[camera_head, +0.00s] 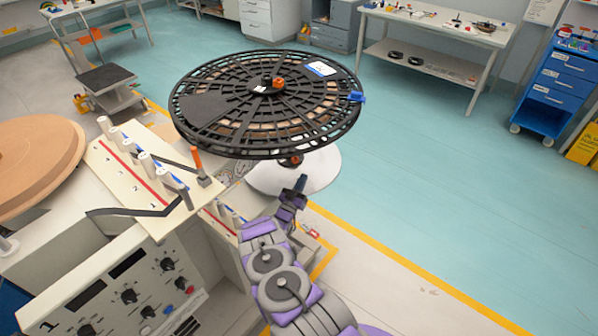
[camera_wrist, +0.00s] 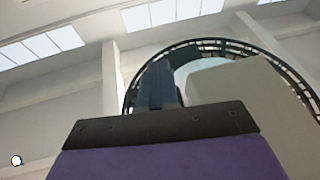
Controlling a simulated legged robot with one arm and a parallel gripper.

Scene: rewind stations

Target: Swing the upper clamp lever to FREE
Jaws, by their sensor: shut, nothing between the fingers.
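A large black slotted reel (camera_head: 225,118) lies flat above a white round base (camera_head: 310,170). An orange part (camera_head: 278,83) is at the reel's hub. A second orange part (camera_head: 293,160) is just under its near rim, and an orange-tipped lever (camera_head: 197,160) stands left of it. I cannot tell which is the upper clamp lever, and no FREE mark is readable. My gripper (camera_head: 300,183) is below the near rim, close to the lower orange part; contact is unclear. In the wrist view its dark fingers (camera_wrist: 157,84) are together and empty, with the reel rim (camera_wrist: 215,43) behind.
A panel with numbered rows of pale rollers (camera_head: 145,160) stands left of the reel, above a control box (camera_head: 125,285). A blue clip (camera_head: 356,97) sits on the reel's right rim. A pale block (camera_wrist: 235,85) fills the wrist view's right.

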